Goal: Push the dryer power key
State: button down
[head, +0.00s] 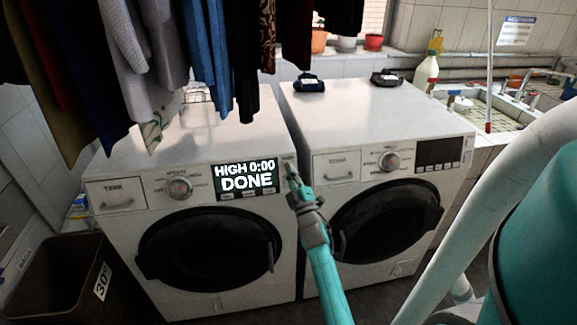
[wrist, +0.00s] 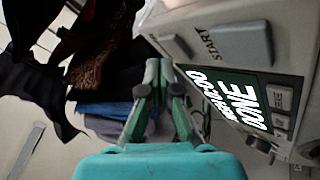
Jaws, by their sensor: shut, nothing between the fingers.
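The left machine (head: 195,130) is white with a dark round door, and its lit display (head: 247,178) reads "HIGH 0:00 DONE". My gripper (head: 291,172) is shut and empty, in front of the panel's right end, just right of the display. In the wrist view the fingertips (wrist: 158,68) show beside the panel, and the display (wrist: 225,98) appears turned. A large grey key (wrist: 243,45) and a smaller key (wrist: 175,47) lie on the panel, with the word START between them. No power marking is readable. I cannot tell whether the fingertips touch the panel.
A second white machine (head: 375,125) stands close on the right. Clothes (head: 205,45) hang over the left machine. A brown bin (head: 60,280) stands at the lower left. A bottle (head: 427,72) and a sink (head: 495,108) are at the back right.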

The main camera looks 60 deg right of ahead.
jog(key=shift+w+d, duration=0.1)
jog(key=shift+d, duration=0.05)
dwell(0.5)
jog(key=shift+w+d+f, duration=0.15)
jog(key=shift+w+d, duration=0.05)
dwell(0.6)
jog(key=shift+s+a, duration=0.3)
jog(key=shift+a, duration=0.05)
dwell(0.4)
jog(key=s+a+r, duration=0.2)
jog(key=s+a, duration=0.1)
jog(key=a, duration=0.1)
jog(key=shift+s+a+r, duration=0.15)
jog(key=shift+s, duration=0.2)
jog(key=shift+a, duration=0.1)
dwell(0.5)
